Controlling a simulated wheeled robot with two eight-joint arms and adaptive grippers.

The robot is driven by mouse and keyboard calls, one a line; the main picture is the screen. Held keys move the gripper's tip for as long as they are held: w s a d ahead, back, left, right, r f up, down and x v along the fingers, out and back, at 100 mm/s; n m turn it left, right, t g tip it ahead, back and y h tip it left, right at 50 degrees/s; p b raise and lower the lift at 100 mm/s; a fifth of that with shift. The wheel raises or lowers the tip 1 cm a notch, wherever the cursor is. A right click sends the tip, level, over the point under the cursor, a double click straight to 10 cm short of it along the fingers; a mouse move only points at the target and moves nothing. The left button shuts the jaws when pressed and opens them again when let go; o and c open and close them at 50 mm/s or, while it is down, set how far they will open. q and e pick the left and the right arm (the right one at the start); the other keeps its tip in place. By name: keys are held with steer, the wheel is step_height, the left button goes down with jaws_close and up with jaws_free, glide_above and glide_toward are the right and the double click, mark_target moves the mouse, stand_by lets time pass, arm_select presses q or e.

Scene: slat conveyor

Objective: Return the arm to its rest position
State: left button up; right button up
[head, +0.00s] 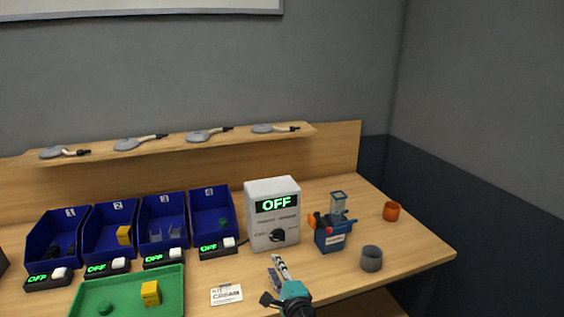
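Near the gripper are a white OFF box (273,240), a label card (226,294) and a blue tool holder (333,240). A grey cup (371,259) and orange cup (391,211) stand right. A green tray (126,278) and blue bins (211,190) are left.

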arm_select(q)
steer(key=s+a+n+g, duration=0.1)
steer(key=a, duration=0.1)
steer(key=s+a+n+g, duration=0.1)
steer(key=a, duration=0.2)
steer(key=s+a+r+n, duration=0.1)
steer(key=a, duration=0.2)
steer(key=shift+a+n+g, duration=0.1)
steer(key=shift+n+g, duration=0.3)
steer(key=s+a+n+g, duration=0.1)
steer(key=s+a, duration=0.1)
steer(key=s+a+n+g, duration=0.1)
steer(key=s+a+n, duration=0.1)
steer(key=s+a, duration=0.1)
steer(key=s+a+n+g+h, duration=0.1)
steer(key=s+a+n, duration=0.1)
steer(key=s, duration=0.1)
steer(key=shift+s+a+f, duration=0.1)
steer(key=shift+a+f, duration=0.15)
steer(key=shift+f, duration=0.05)
steer(key=s+f+n+g+h, duration=0.2)
steer(key=s+n+h, duration=0.3)
steer(key=s, duration=1.1)
steer(key=f+n, duration=0.1)
steer(key=n, duration=0.2)
steer(key=shift+s+a+g, duration=0.15)
steer(key=shift+a+g, duration=0.15)
steer(key=shift+a, duration=0.1)
